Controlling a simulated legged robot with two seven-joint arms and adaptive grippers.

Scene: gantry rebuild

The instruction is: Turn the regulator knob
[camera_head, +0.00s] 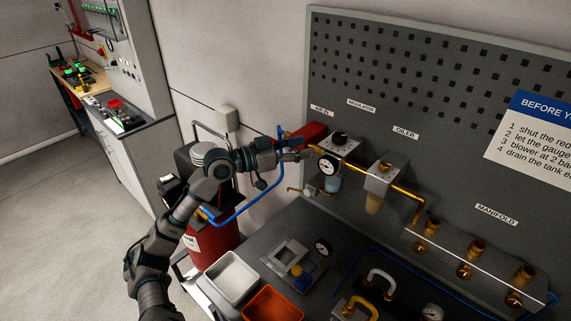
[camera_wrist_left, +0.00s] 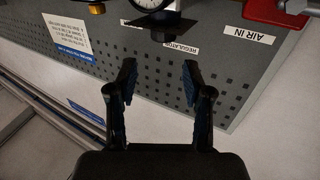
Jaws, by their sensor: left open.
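The regulator (camera_head: 336,148) is mounted on the grey pegboard panel under a label reading REGULATOR. Its black knob (camera_head: 340,137) is on top, and a round white-faced gauge (camera_head: 328,166) is on its front. My left gripper (camera_head: 303,149) is just left of the regulator, beside the red valve part, apart from the knob as far as I can tell. In the left wrist view the open fingers (camera_wrist_left: 160,72) have nothing between them. The gauge (camera_wrist_left: 150,3) is cut off at that view's top edge, with the REGULATOR label (camera_wrist_left: 181,47) below it. My right gripper is not in view.
A red block (camera_head: 311,132) sits left of the regulator. The oiler (camera_head: 381,178) and brass manifold (camera_head: 465,262) are to the right. Below are a white bin (camera_head: 231,277), an orange bin (camera_head: 272,304) and a red tank (camera_head: 214,243). A blue hose passes under my left arm.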

